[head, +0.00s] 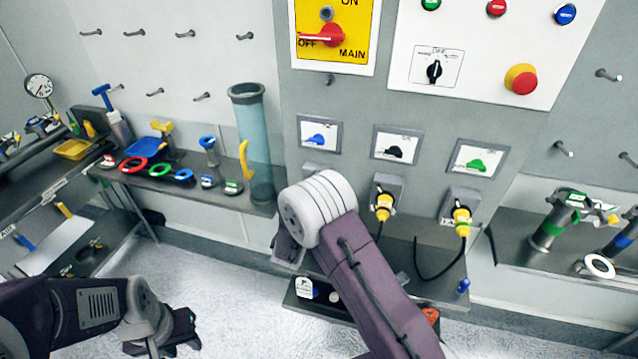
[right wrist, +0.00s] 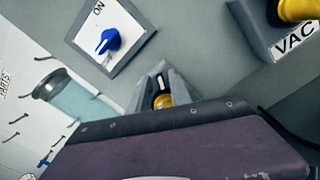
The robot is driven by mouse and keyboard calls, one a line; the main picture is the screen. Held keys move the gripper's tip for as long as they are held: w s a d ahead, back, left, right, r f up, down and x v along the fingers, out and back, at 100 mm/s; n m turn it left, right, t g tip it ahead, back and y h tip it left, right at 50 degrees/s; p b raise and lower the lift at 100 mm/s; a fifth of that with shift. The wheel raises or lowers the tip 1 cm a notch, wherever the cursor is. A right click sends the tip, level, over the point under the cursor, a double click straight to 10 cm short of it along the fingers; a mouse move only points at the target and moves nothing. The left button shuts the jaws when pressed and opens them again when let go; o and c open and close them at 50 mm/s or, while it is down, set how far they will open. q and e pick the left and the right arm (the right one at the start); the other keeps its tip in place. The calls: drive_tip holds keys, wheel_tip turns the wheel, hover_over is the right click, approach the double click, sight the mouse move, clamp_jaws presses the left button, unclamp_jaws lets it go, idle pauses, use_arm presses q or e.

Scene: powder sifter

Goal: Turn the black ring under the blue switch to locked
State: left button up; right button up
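The blue switch (head: 318,138) sits on a white plate on the grey panel and shows large in the right wrist view (right wrist: 110,42). Under it in that view is a grey socket (right wrist: 180,84) with a black ring (right wrist: 162,101) and a bit of yellow plug. My purple right gripper hides the lower part, and I cannot tell whether it touches the ring. In the head view my right arm covers this socket and its gripper's fingertips. My left gripper (head: 162,338) hangs low at the left, empty, its dark fingers apart.
Two more sockets with yellow plugs (head: 383,207) (head: 462,216) and black cables are to the right, under the black switch (head: 395,152) and green switch (head: 475,164). A clear blue cylinder (head: 255,150) stands on the left shelf, close to my right arm. The floor at lower left is free.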

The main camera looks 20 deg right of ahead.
drive_tip(key=shift+f, duration=0.1)
drive_tip(key=b+v, duration=0.2)
drive_tip(key=v, duration=0.7)
